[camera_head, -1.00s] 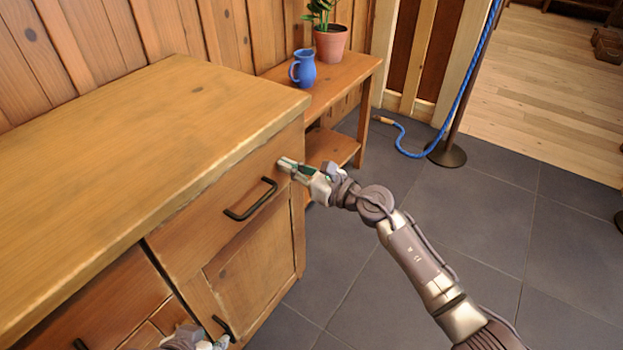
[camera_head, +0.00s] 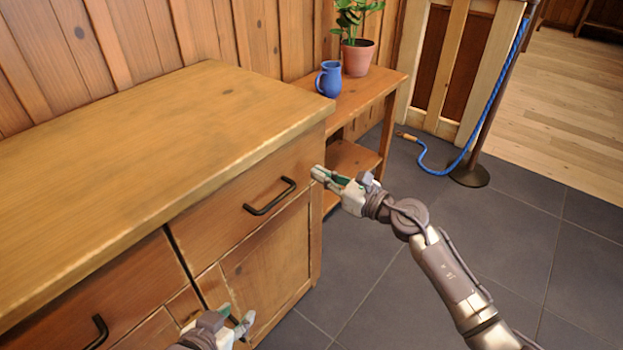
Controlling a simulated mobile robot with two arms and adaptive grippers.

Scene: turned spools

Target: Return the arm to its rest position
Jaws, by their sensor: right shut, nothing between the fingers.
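My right gripper (camera_head: 328,178) is shut and empty. It appears just off the right end of the cabinet's upper drawer front, to the right of the black drawer handle (camera_head: 270,196). My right arm reaches in from the lower right over the floor. My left gripper (camera_head: 244,322) shows at the bottom edge, in front of the lower cabinet door. Its two fingertips are spread apart with nothing visible between them.
The wooden cabinet (camera_head: 150,150) fills the left, its top bare and its drawers and doors closed. Behind it a side table (camera_head: 372,98) holds a blue jug (camera_head: 329,80) and a potted plant (camera_head: 358,57). A rope post (camera_head: 492,125) stands right on open tiled floor.

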